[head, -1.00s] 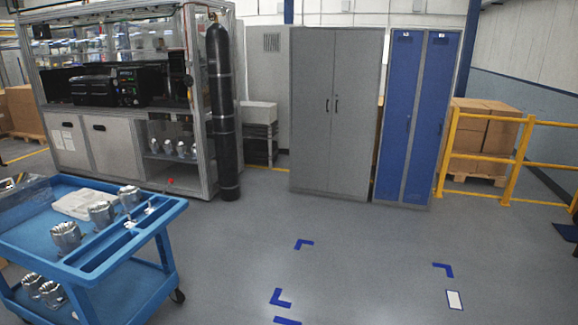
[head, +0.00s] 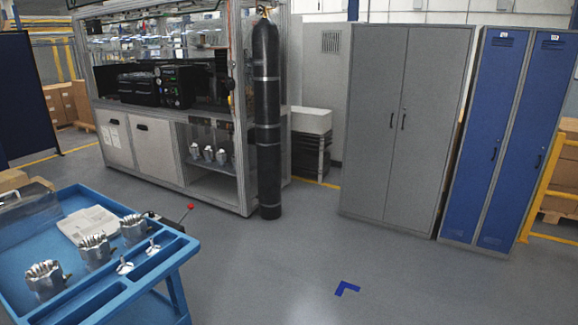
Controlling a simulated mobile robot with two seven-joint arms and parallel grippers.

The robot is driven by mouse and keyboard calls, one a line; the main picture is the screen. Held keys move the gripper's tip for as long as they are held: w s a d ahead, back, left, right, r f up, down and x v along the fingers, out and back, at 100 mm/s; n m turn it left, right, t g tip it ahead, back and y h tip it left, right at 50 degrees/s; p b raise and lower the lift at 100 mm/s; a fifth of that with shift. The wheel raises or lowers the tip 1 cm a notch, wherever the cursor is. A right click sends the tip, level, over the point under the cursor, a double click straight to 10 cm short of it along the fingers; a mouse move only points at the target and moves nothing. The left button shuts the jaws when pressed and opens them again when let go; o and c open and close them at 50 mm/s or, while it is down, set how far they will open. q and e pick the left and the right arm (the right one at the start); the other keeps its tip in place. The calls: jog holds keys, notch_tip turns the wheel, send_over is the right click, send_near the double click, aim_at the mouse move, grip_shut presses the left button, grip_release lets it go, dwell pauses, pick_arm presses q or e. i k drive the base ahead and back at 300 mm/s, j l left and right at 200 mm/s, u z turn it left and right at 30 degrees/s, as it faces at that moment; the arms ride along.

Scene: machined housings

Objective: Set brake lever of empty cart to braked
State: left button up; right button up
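A blue cart (head: 179,250) stands at the lower left. A small red knob (head: 190,207) on a dark rod shows just past the cart's far right corner. I cannot tell what the rod is fixed to or how it is set. No empty cart can be made out. Neither of my grippers is in view.
A framed workbench (head: 160,155) with a black gas cylinder (head: 267,120) stands behind the cart. A grey cabinet (head: 400,125) and blue lockers (head: 500,140) stand to the right.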

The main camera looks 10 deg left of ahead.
aim_at(190, 207)
jog(key=i+l+u, duration=0.15)
jog(key=i+u, duration=0.2)
jog(key=i+l+u, duration=0.2)
jog(key=u, duration=0.15)
jog(key=i+l+u, duration=0.45)
jog(key=i, duration=0.35)
jog(key=i+l+u, duration=0.15)
jog(key=i, duration=0.3)
jog(key=i+l, duration=0.1)
jog(key=i, duration=0.25)
jog(key=j+z, duration=0.2)
jog(key=z, duration=0.2)
jog(key=j+z, duration=0.2)
jog(key=z, duration=0.25)
jog(key=k+j+z, duration=0.1)
jog(key=z, duration=0.3)
jog(key=j, duration=0.1)
